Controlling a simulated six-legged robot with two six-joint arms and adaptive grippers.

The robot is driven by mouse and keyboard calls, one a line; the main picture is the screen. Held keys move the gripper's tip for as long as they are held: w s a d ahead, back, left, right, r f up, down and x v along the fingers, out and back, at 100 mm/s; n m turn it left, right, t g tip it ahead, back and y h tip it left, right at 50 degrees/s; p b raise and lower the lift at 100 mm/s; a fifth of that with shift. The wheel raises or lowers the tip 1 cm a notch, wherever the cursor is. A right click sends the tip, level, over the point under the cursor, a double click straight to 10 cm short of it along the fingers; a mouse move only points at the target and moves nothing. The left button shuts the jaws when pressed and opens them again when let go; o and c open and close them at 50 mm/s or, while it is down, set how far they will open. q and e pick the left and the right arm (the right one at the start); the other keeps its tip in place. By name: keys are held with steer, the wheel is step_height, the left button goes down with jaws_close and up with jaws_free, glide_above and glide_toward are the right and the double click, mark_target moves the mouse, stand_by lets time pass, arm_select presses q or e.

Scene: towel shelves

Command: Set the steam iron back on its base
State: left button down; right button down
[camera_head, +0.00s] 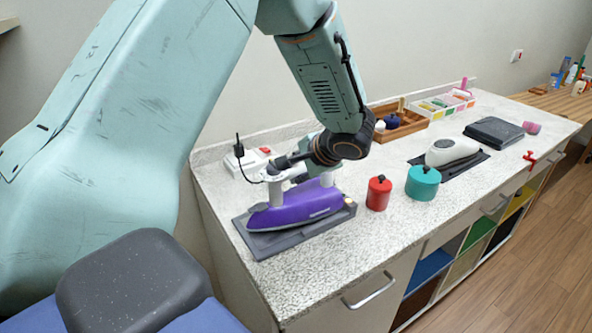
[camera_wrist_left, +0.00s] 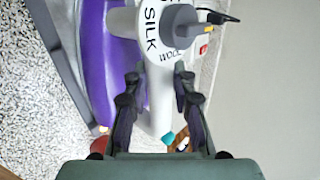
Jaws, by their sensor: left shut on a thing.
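The purple steam iron (camera_head: 298,208) with a white upper part and handle is at the near left end of the counter, over its dark grey base (camera_head: 270,243). It looks level; I cannot tell whether it rests fully on the base. My left gripper (camera_head: 292,168) comes down from above and is shut on the iron's white handle. In the left wrist view, the fingers of the gripper (camera_wrist_left: 158,92) lie on both sides of the white handle, with the purple body (camera_wrist_left: 98,60) to the left. My right gripper is not in view.
A red canister (camera_head: 378,193) and a teal canister (camera_head: 423,183) stand right of the iron. A white power strip (camera_head: 250,161) with a black plug is behind it. Farther right are a white iron (camera_head: 452,150) on a dark pad, a wooden box and a dark folded item (camera_head: 494,131).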

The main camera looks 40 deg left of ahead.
arm_select(q)
steer(key=shift+f+b, duration=0.15)
steer(key=shift+b, duration=0.2)
stand_by(0.7)
steer(key=c, duration=1.1)
jaws_free()
steer(key=shift+s, duration=0.1)
steer(key=shift+o, duration=0.5)
steer(key=shift+f, duration=0.15)
steer(key=o, duration=0.5)
steer(key=shift+r, duration=0.2)
steer(key=shift+r+p, duration=2.6)
steer(key=shift+r, duration=1.35)
